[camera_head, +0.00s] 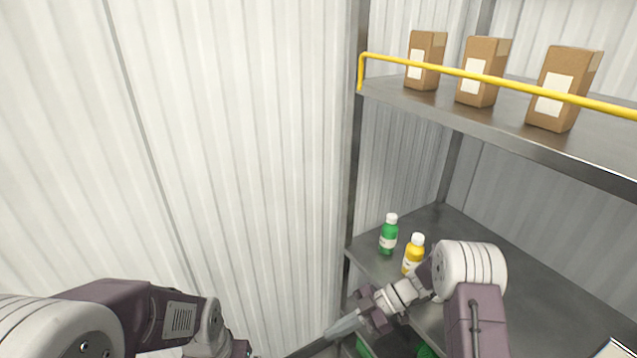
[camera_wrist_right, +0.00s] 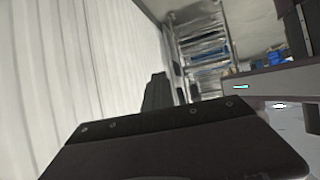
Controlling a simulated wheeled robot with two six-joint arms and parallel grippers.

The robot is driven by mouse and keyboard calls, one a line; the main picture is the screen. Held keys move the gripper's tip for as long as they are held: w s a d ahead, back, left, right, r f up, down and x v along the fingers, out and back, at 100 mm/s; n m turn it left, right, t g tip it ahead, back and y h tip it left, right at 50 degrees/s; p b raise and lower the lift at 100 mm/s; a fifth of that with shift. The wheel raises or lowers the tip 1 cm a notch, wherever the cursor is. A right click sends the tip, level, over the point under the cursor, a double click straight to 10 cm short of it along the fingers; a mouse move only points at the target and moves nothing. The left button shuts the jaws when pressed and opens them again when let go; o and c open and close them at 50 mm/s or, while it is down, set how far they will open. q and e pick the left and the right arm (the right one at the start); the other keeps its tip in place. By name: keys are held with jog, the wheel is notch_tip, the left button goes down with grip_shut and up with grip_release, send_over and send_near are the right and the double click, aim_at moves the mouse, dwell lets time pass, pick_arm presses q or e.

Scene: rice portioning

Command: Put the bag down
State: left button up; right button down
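Three brown paper bags with white labels stand upright on the upper shelf in the head view: a left one (camera_head: 427,62), a middle one (camera_head: 484,72) and a right one (camera_head: 567,90). My right gripper (camera_head: 343,326) is low in the head view, left of the lower shelf and well below the bags. Its fingers look like one narrow grey wedge with nothing between them, and a single wedge also shows in the right wrist view (camera_wrist_right: 157,92). My left arm reaches in at the bottom left; its fingers are below the picture. No bag shows in the right gripper.
A yellow rail (camera_head: 470,74) runs along the front of the upper shelf (camera_head: 480,120). A green bottle (camera_head: 389,236) and a yellow bottle (camera_head: 413,255) stand on the lower shelf (camera_head: 530,290), close to my right arm. A corrugated pale wall (camera_head: 230,150) fills the left.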

dwell(0.8)
notch_tip(320, 180, up, 5)
jog(key=s+a+n+h+b, duration=0.1)
jog(key=s+n+h+b, duration=0.1)
jog(key=b, duration=0.1)
jog(key=s+d+f+m+t+h+b, duration=0.1)
jog(key=s+d+f+m+h+b, duration=0.15)
jog(key=s+d+m+h, duration=0.5)
jog(key=s+d+f+m+t+h, duration=0.2)
jog(key=d+m, duration=0.5)
jog(key=m, duration=0.8)
notch_tip(320, 180, down, 2)
jog(key=shift+s+f+m+t, duration=0.15)
jog(key=shift+m+t, duration=0.2)
jog(key=shift+t, duration=0.35)
